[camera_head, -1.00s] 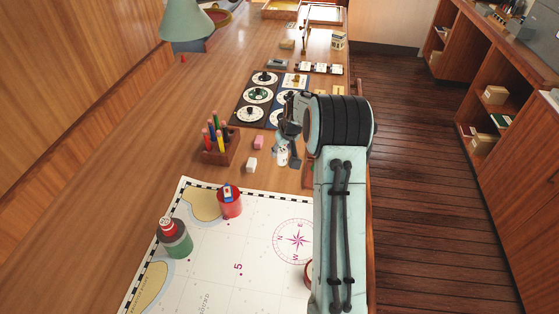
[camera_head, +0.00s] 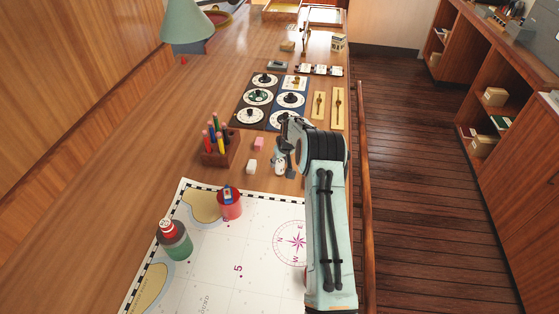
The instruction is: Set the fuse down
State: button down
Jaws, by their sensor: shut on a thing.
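My gripper (camera_head: 286,168) is at the middle of the long wooden desk, low over the wood, right of the small white and pink blocks and beyond the chart's far edge. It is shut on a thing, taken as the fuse. The fuse is too small and too covered by the gripper and wrist for me to make out its shape. I cannot tell whether it touches the desk.
A white eraser-like block (camera_head: 251,166) and a pink one (camera_head: 258,143) lie left of the gripper. A pencil holder (camera_head: 218,150) stands farther left. Dial panels (camera_head: 258,97) lie beyond. The chart (camera_head: 215,265) holds a red cup (camera_head: 229,204) and a green bottle (camera_head: 175,240).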

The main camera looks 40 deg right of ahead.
jog(key=c, duration=0.7)
grip_release()
jog(key=shift+f, duration=0.1)
jog(key=shift+c, duration=0.2)
jog(key=d+v, duration=0.1)
jog(key=v, duration=1)
jog(key=s+a+r+n+g, duration=0.1)
jog(key=s+a+r, duration=0.3)
jog(key=a+r, duration=0.6)
jog(key=s+a+r+n+g+y, duration=0.1)
jog(key=s+a+r+g, duration=0.1)
jog(key=s+a, duration=0.9)
jog(key=s+a+g, duration=0.1)
jog(key=s+a, duration=0.3)
jog(key=s, duration=0.5)
jog(key=s+a+n, duration=0.1)
jog(key=s+a, duration=0.4)
jog(key=s, duration=0.4)
jog(key=shift+f+g+y, duration=0.3)
jog(key=shift+f+g, duration=0.1)
jog(key=shift+f, duration=0.05)
